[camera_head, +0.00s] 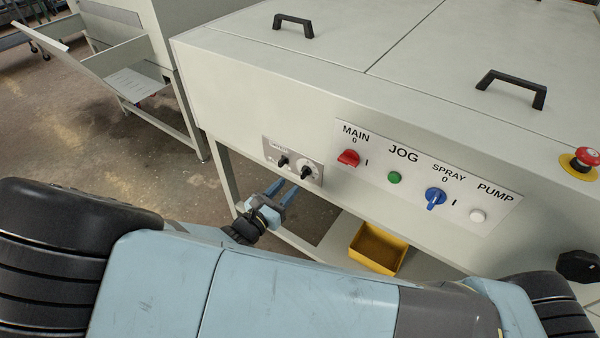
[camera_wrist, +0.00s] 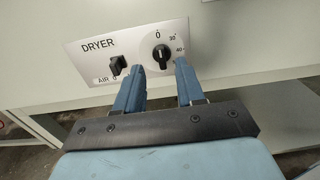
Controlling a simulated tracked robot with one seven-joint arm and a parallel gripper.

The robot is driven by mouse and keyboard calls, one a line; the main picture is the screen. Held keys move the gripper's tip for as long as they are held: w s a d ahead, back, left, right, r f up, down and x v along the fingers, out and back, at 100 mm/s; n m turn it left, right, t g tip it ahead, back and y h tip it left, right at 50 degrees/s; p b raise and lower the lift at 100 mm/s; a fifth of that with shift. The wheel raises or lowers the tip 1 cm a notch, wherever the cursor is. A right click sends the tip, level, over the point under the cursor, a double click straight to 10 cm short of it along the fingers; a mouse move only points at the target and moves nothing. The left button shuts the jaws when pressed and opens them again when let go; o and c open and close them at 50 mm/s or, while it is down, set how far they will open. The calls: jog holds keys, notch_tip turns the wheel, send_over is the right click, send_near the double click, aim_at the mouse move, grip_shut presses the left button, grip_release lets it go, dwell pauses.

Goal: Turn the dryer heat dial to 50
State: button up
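The dryer panel (camera_head: 270,146) is a grey plate on the front left of the machine; it also shows in the wrist view (camera_wrist: 90,57). The heat dial (camera_wrist: 161,54) is a round black knob with 0, 30 and 40 visible beside it. Its white mark appears near the top, toward 0. Any 50 mark is hidden behind my right finger. In the head view the dial (camera_head: 306,171) is the right knob. My gripper (camera_wrist: 160,65) is open and empty. Its blue fingertips lie either side of the dial's lower part in the picture; I see no clear contact.
The black AIR switch (camera_wrist: 118,66) sits just left of my left finger. The main panel (camera_head: 410,180) on the right has a red switch (camera_head: 348,157), a green button, a blue switch and a white button. A yellow bin (camera_head: 377,248) stands on the lower shelf.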

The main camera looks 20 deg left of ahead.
aim_at(301, 172)
jog(key=x, duration=0.7)
jog(key=shift+w, duration=0.2)
jog(key=shift+c, duration=0.3)
jog(key=c, duration=0.6)
